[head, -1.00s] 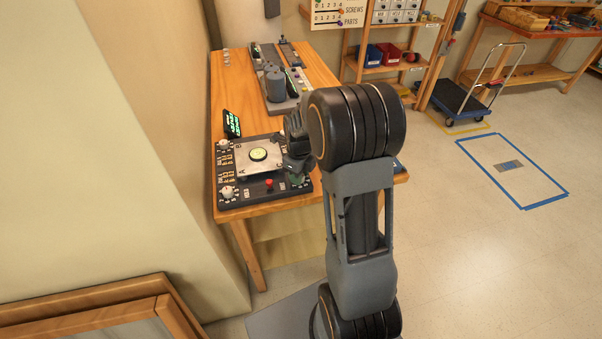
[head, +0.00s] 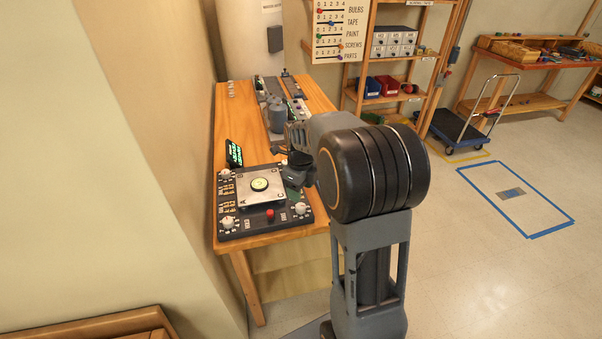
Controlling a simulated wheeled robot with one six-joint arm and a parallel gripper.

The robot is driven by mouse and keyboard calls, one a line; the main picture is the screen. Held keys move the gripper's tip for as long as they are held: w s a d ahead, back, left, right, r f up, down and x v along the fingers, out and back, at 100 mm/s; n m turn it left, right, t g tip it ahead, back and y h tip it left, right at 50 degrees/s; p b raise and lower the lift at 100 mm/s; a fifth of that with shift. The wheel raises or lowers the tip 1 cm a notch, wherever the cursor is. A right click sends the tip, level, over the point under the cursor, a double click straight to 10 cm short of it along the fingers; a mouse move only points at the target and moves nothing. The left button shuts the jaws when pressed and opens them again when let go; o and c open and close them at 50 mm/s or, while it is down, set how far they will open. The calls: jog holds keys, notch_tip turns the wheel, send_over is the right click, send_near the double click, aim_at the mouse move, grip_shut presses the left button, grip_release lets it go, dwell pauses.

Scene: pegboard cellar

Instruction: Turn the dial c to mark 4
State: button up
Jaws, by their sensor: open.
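A dark control panel (head: 257,229) lies on the near end of the wooden bench. White dials show at its back left (head: 225,175), front left (head: 228,222) and front right (head: 299,208). The jaws themselves are small and dark.
A plate with a round yellow-green level (head: 260,184) sits mid-panel, with a red button (head: 270,214) in front. A small display (head: 234,153) stands behind. Grey cylinders (head: 276,118) and more panels stand farther back on the bench (head: 312,97). A wall is close on the left.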

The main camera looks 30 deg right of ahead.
aim_at(301, 205)
notch_tip(301, 205, up, 6)
jog(key=shift+r, duration=0.25)
dwell(0.6)
jog(key=s+a+n+t, duration=0.2)
jog(key=s+a+n, duration=0.2)
jog(key=s+n, duration=0.4)
jog(key=s+a+n+t, duration=0.1)
jog(key=s+a+n, duration=0.4)
jog(key=n, duration=1.7)
jog(key=s, duration=0.3)
jog(key=shift+f+t, duration=0.3)
jog(key=shift+t, duration=0.1)
